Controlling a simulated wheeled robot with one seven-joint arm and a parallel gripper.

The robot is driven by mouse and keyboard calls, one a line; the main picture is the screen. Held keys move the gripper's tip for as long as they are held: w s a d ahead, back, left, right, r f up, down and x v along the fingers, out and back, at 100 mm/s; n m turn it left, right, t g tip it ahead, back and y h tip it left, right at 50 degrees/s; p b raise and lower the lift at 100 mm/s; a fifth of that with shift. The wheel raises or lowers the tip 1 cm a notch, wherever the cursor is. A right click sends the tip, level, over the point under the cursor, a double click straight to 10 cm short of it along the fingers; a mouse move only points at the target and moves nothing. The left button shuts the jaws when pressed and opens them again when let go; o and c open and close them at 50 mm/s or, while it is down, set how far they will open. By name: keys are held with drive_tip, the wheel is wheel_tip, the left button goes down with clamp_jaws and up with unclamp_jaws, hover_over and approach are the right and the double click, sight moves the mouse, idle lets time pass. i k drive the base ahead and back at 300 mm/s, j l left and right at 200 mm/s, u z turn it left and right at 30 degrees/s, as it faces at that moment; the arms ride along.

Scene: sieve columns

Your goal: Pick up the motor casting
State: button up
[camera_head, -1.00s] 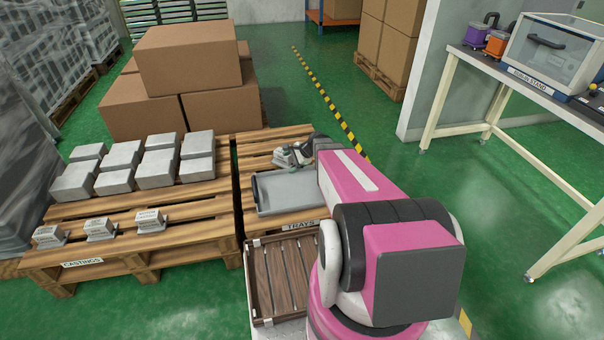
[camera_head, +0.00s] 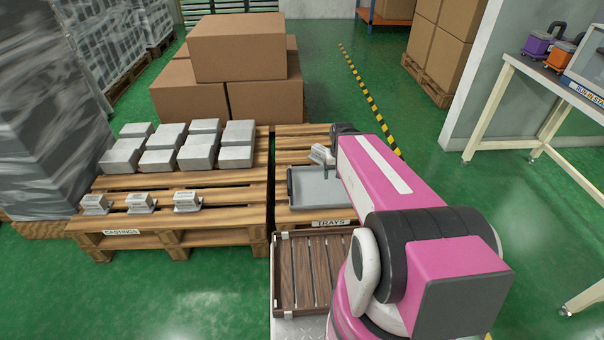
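Three small grey labelled castings stand in a row along the front of the castings pallet: a left one (camera_head: 95,204), a middle one (camera_head: 140,203) and a right one (camera_head: 187,201). Another small grey block (camera_head: 320,154) shows behind the grey tray (camera_head: 312,190) on the trays pallet. My gripper (camera_head: 327,176) points down over the tray's right part, partly hidden by my pink arm. It is too small and covered to tell whether its fingers are apart or whether it touches the block.
Several larger grey blocks (camera_head: 197,153) stand behind the small castings on the castings pallet (camera_head: 230,216). A wooden slatted crate (camera_head: 283,275) lies in front of the trays pallet. Cardboard boxes (camera_head: 237,48) are stacked behind. A white bench (camera_head: 545,88) stands right; green floor between is clear.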

sight(184, 201)
drive_tip(key=k+l+u, duration=0.1)
drive_tip(key=u, duration=0.4)
drive_tip(key=k+u, duration=0.15)
drive_tip(key=u, duration=0.35)
drive_tip(key=k+u, duration=0.1)
drive_tip(key=u, duration=0.4)
drive_tip(key=i+l, duration=0.1)
drive_tip(key=i, duration=0.2)
